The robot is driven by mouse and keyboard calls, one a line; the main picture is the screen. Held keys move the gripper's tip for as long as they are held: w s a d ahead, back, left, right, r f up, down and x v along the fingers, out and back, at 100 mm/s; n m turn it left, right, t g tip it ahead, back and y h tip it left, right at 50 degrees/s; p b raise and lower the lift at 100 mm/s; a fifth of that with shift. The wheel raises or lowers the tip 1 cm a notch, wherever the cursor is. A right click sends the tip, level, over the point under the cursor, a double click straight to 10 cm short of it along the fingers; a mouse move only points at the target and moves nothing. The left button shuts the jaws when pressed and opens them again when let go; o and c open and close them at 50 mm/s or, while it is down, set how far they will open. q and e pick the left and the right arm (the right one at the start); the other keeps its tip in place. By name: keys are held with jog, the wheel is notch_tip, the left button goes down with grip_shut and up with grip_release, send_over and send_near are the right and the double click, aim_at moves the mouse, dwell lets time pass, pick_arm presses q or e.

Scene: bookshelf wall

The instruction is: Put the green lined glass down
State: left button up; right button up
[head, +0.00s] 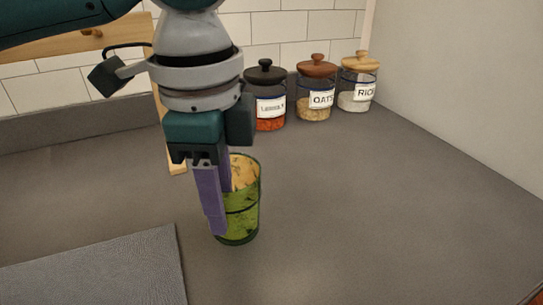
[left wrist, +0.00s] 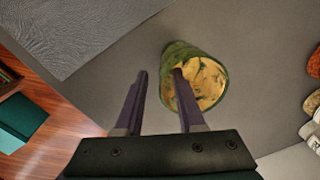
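The green glass (head: 243,212) with dark lines stands upright on the grey countertop, its mouth showing a yellowish inside. It also shows in the left wrist view (left wrist: 208,86). My left gripper (head: 219,212) points down at the glass's left side, its purple fingers overlapping the glass in the head view. In the left wrist view the fingers of this gripper (left wrist: 160,72) are apart. The right finger overlaps the glass's mouth and the left finger is clear of it. Whether the right finger touches the glass I cannot tell. My right gripper is in neither view.
Three lidded jars stand at the back: a lentil jar (head: 270,108), an oats jar (head: 315,100) and a rice jar (head: 357,93). A grey textured mat (head: 100,272) lies front left. The countertop (head: 370,210) right of the glass is clear.

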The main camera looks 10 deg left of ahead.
aim_at(232, 240)
pick_arm(q)
jog(key=f, duration=0.3)
jog(key=shift+w+d+f, duration=0.1)
jog(key=shift+w+d, duration=0.05)
jog(key=shift+d, duration=0.05)
jog(key=shift+c, duration=0.3)
grip_shut()
dwell(0.9)
